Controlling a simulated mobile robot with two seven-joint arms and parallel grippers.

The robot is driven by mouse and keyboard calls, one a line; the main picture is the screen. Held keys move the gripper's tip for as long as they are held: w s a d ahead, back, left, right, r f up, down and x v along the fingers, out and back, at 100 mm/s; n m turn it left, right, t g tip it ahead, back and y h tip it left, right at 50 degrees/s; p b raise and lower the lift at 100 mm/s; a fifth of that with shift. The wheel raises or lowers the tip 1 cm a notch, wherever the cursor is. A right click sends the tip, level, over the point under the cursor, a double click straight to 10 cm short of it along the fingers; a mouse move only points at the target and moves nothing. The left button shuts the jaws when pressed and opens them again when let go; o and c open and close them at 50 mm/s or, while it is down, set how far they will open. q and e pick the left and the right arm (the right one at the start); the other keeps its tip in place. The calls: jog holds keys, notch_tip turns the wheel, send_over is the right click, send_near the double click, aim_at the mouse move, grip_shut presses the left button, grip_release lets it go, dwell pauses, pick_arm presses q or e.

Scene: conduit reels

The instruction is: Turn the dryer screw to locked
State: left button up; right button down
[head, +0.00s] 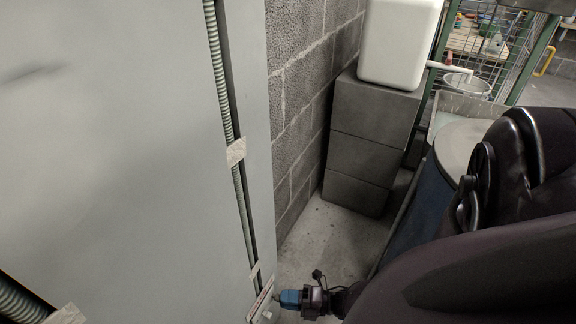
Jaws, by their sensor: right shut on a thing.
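My right gripper (290,298), with a blue part at its tip, is at the bottom centre. It points left at the lower edge of the large grey panel (120,130). A small pale plate with a red mark (262,303) sits on that edge, right by the gripper's tip. The gripper is shut at this spot on what appears to be the dryer screw. The screw itself is too small and covered to make out, so its angle cannot be told. My left gripper is not in view.
A ribbed conduit (220,75) runs down the panel, held by pale straps (236,152). A grey block wall (298,90) stands behind. Grey drawers (370,135) carry a white container (400,45). A blue drum (420,205) is at right. Some floor (325,240) is clear.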

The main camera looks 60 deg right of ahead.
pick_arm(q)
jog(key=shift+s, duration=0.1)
pick_arm(e)
jog(key=shift+m, duration=0.6)
jog(key=shift+f+t, duration=0.1)
jog(key=shift+t, duration=0.2)
jog(key=c, duration=1)
grip_release()
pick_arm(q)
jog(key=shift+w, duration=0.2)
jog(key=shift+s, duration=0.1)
pick_arm(e)
jog(key=shift+s, duration=0.1)
